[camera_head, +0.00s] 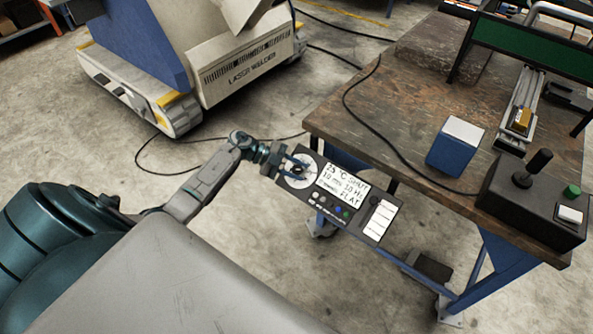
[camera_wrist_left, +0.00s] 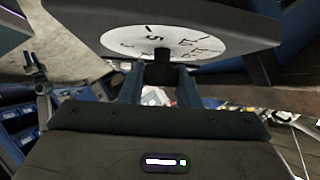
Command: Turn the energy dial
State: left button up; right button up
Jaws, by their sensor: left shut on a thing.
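The energy dial (camera_head: 309,160) is a white disc at the left end of a black control panel (camera_head: 376,228) on the table's front side. In the left wrist view its white face (camera_wrist_left: 190,42) carries black marks, and a dark knob (camera_wrist_left: 161,54) stands out from its middle. My left gripper (camera_head: 296,167) is at the dial. In the left wrist view the two fingers (camera_wrist_left: 160,80) close around the knob. The fingers partly cover the dial in the head view. My right gripper is in neither view.
The wooden table (camera_head: 420,130) bears a blue box (camera_head: 455,150) and a joystick box (camera_head: 530,195). A laser welder (camera_head: 245,70) stands behind on the left. Cables cross the floor.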

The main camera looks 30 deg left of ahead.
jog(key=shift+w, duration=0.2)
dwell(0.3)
pick_arm(q)
jog(key=o, duration=1)
jog(key=shift+s+a+r, duration=0.1)
jog(key=shift+s+a, duration=0.05)
jog(key=shift+a, duration=0.15)
jog(key=shift+b+v, duration=1)
jog(key=shift+v, duration=4.05)
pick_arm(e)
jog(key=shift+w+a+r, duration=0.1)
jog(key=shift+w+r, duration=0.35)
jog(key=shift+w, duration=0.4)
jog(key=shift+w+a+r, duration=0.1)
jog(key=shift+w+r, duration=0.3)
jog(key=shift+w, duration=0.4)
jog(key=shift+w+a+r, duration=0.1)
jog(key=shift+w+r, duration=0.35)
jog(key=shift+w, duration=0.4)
